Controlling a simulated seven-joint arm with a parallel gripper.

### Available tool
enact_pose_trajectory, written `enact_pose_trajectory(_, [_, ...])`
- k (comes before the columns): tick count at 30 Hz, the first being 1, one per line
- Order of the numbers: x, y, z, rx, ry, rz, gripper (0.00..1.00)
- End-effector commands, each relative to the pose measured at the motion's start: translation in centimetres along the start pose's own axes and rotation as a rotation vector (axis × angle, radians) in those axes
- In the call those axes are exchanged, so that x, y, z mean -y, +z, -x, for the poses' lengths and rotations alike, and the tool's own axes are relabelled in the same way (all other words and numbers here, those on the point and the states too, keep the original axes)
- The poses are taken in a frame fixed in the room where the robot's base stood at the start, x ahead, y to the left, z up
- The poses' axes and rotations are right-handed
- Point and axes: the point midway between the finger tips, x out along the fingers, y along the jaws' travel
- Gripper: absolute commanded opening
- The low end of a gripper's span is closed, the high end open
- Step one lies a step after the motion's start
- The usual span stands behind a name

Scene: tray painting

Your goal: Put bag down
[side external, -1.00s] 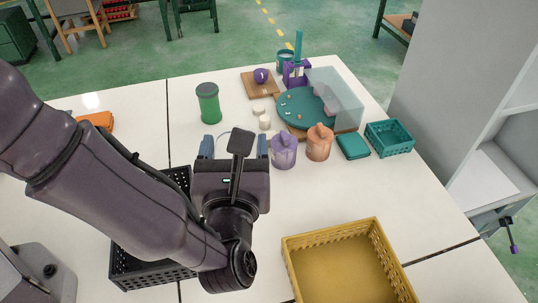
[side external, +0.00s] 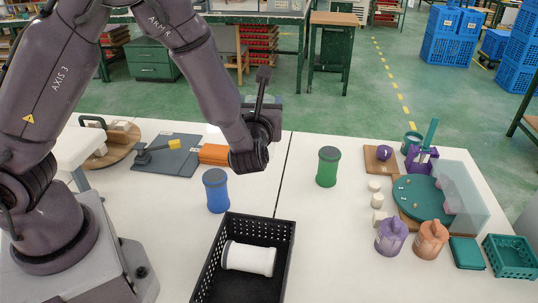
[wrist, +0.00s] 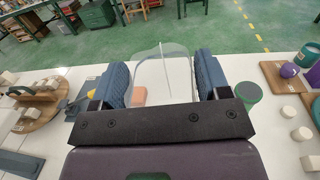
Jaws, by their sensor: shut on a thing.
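My gripper (wrist: 164,78) shows large in the wrist view, its two blue padded fingers wide apart. Between them is a thin see-through sheet with a rounded edge, which looks like a clear bag (wrist: 150,66); its shape is hard to make out. The gripper is shut on it. In the side view my gripper (side external: 264,98) is above the far part of the table, partly hidden by my wrist, and the bag cannot be made out there. An orange box (side external: 212,154) lies on the table near my wrist; it also shows beyond the fingers in the wrist view (wrist: 138,95).
A blue jar (side external: 215,188) and a green jar (side external: 328,166) stand on the table. A black crate (side external: 212,262) holds a white canister (side external: 248,258). A grey board (side external: 180,160) lies at the left. Purple and orange pots (side external: 391,236) stand right.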

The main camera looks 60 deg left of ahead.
Motion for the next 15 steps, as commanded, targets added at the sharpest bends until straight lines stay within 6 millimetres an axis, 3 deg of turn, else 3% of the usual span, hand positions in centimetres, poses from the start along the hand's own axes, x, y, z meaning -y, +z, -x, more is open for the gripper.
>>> enact_pose_trajectory(1, [-1.9, 0.1, -2.1, 0.000, 0.019, -0.003, 0.47])
enact_pose_trajectory(3, [-3.9, 0.0, -4.3, 0.000, 0.022, -0.004, 0.47])
enact_pose_trajectory(7, [-6.9, -0.3, -7.0, -0.002, 0.008, -0.004, 0.47])
enact_pose_trajectory(10, [-7.8, -0.8, -7.8, -0.003, -0.023, -0.004, 0.47])
enact_pose_trajectory(15, [-7.5, -1.8, -7.9, -0.002, -0.093, -0.003, 0.47])
